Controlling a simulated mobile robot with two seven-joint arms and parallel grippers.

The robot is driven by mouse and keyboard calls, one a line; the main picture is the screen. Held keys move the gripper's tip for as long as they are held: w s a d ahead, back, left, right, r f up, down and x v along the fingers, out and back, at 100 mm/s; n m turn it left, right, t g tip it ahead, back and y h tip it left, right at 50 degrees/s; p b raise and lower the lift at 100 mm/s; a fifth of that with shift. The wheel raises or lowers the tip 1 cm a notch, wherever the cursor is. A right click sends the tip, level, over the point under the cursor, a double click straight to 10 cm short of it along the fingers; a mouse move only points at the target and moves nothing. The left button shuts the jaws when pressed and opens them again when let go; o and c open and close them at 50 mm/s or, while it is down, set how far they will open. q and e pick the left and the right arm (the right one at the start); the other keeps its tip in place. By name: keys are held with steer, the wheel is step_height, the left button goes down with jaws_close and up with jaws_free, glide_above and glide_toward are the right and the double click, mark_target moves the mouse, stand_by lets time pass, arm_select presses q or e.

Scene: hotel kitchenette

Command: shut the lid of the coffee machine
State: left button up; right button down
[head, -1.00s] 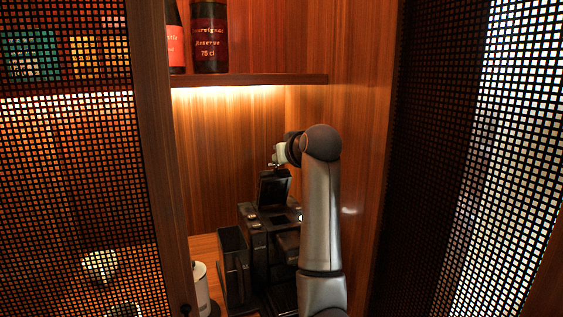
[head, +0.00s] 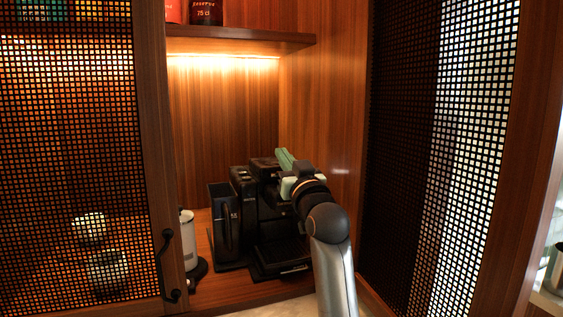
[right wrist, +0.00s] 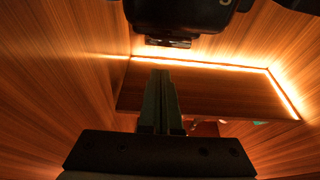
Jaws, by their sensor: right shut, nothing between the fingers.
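The black coffee machine (head: 243,215) stands in the cabinet niche. Its lid (head: 263,165) no longer stands upright and lies low at the machine's top. My arm and gripper partly hide that area, so I cannot tell whether it is fully shut. My right gripper (head: 283,156) is at the top right of the machine, its pale green fingers together and empty. In the right wrist view the shut fingers (right wrist: 160,78) point away from the camera, and a dark part of the machine (right wrist: 180,14) shows at the top edge. My left gripper is not in view.
A white canister (head: 187,240) stands left of the machine. A shelf (head: 235,38) with bottles is above. Mesh doors (head: 80,150) flank the niche, and the wooden side wall (head: 335,130) is close to my right arm.

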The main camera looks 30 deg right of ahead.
steer(key=f, duration=0.1)
steer(key=f+b, duration=0.1)
steer(key=shift+s+a+f, duration=0.1)
steer(key=shift+s+f, duration=0.3)
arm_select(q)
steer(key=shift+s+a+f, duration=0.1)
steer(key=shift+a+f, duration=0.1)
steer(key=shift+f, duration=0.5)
arm_select(e)
steer(key=shift+s+f, duration=0.15)
steer(key=shift+f, duration=0.6)
steer(key=shift+f, duration=0.1)
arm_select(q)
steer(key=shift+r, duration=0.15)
